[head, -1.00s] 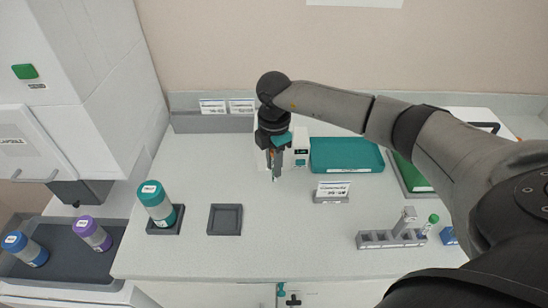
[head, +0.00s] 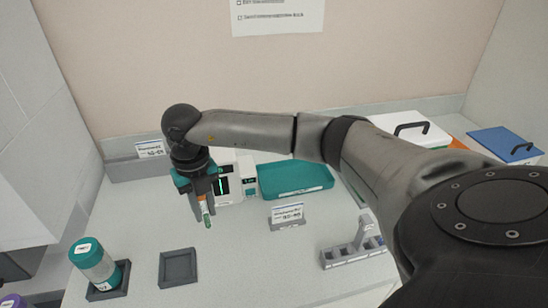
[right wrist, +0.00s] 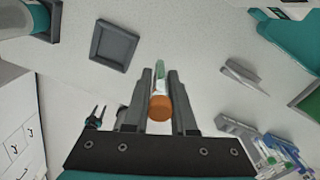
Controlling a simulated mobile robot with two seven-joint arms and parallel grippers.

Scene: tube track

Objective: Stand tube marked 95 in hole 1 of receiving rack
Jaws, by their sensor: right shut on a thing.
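My right gripper (head: 203,207) is shut on a tube (head: 208,219), above the bench near the small white device. In the right wrist view the tube shows an orange cap (right wrist: 160,107) between the fingers (right wrist: 160,95), with a clear and greenish body beyond it. No number on it can be read. A grey rack (head: 340,259) with a row of holes stands at the front right; the wrist view shows tubes near it. I cannot tell which is the receiving rack. My left gripper is not in view.
A teal-capped canister (head: 92,263) stands in a grey holder at the left. An empty square grey tray (head: 178,268) lies beside it. A teal tray (head: 296,180) and a white device (head: 228,185) stand behind. A label stand (head: 288,215) sits mid-bench.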

